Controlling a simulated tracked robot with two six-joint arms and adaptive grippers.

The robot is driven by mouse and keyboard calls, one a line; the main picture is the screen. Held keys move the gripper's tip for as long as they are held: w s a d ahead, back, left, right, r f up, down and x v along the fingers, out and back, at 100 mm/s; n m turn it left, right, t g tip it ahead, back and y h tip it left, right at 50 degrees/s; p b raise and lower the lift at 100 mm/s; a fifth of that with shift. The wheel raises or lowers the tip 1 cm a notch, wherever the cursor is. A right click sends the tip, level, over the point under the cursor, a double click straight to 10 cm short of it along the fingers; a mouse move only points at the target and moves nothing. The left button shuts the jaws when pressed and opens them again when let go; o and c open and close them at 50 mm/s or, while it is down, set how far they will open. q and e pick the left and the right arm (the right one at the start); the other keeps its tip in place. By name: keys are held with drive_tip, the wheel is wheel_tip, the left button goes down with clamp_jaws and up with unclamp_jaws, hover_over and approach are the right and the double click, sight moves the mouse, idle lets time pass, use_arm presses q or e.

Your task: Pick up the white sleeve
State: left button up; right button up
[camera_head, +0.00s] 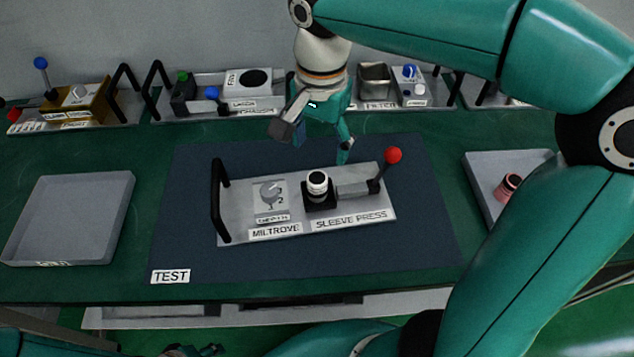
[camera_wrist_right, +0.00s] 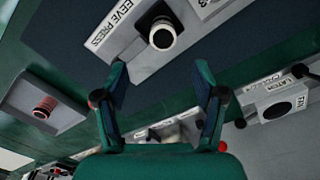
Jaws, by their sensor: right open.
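The white sleeve (camera_head: 317,180) is a short upright cylinder with a dark opening. It sits in the black holder of the sleeve press (camera_head: 350,190) on the test mat. In the right wrist view the sleeve (camera_wrist_right: 162,37) shows just beyond the fingertips, roughly centred between them. My right gripper (camera_head: 315,143) is open and empty, behind and above the sleeve, and apart from it; its spread fingers (camera_wrist_right: 160,72) also show in the right wrist view. A small part of what looks like my left gripper (camera_head: 195,350) shows at the bottom edge; its fingers cannot be made out.
The press has a red-knobbed lever (camera_head: 393,156) to the right and a black handle (camera_head: 217,200) to the left. An empty grey tray (camera_head: 68,220) lies left; another tray (camera_head: 478,165) holding a reddish part (camera_head: 508,187) lies right.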

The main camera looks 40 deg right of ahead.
sight(318, 178)
wheel_tip(318, 178, down, 10)
drive_tip(key=shift+w+a+r, duration=0.1)
drive_tip(key=shift+w+a, duration=0.05)
idle(0.4)
drive_tip(key=shift+c, duration=0.2)
clamp_jaws()
